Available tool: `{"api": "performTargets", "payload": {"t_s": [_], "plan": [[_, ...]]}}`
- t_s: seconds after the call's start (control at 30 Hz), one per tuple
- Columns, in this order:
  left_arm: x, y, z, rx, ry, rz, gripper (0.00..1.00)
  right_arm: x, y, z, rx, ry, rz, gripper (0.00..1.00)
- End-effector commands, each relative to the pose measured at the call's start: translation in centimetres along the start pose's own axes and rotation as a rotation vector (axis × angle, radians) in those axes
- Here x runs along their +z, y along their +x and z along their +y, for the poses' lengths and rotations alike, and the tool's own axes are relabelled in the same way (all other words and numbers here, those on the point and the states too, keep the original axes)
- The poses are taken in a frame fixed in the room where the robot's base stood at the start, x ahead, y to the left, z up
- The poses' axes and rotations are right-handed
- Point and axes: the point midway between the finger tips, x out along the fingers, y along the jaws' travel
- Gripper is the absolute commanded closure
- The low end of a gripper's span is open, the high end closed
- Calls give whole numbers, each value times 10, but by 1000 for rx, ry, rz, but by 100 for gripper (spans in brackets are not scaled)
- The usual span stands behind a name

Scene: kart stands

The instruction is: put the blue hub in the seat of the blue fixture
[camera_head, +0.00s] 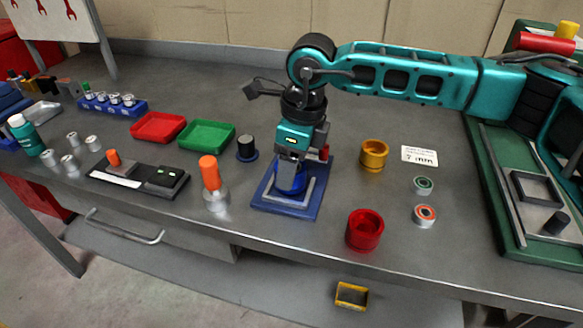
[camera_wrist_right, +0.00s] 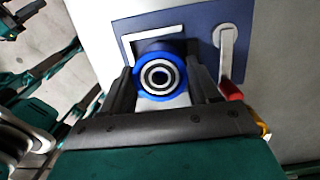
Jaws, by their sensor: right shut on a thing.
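The blue hub (camera_head: 290,180) is held upright between the fingers of my right gripper (camera_head: 291,163). In the right wrist view the hub (camera_wrist_right: 160,78) shows as a blue ring with pale and dark inner rings, a finger on each side. The blue fixture (camera_head: 312,196) is a blue plate with pale L-shaped rails, directly below the hub; it also shows in the right wrist view (camera_wrist_right: 200,22). The hub and fingers hide the seat, so I cannot tell whether the hub touches it. My left gripper is out of view.
A red-tipped lever (camera_head: 324,153) stands by the fixture. An orange-handled tool (camera_head: 210,175) and a black-and-blue part (camera_head: 246,150) stand to its left. A gold cup (camera_head: 374,154) and a red cup (camera_head: 364,232) stand to its right.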

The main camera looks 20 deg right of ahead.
Motion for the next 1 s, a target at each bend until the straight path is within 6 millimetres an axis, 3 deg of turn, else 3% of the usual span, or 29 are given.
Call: {"api": "performTargets", "payload": {"t_s": [0.1, 0.47, 0.5, 0.73, 1.0], "plan": [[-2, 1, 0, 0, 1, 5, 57, -1, 12, 0, 1, -1, -2, 83], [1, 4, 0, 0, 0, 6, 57, -2, 17, 0, -1, -1, -3, 83], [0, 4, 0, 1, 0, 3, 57, -2, 17, 0, 0, -1, -1, 36], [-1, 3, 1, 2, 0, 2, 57, -2, 16, 0, 1, -1, 0, 14], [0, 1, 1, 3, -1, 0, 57, -2, 15, 0, 0, -1, -1, 14]]}}
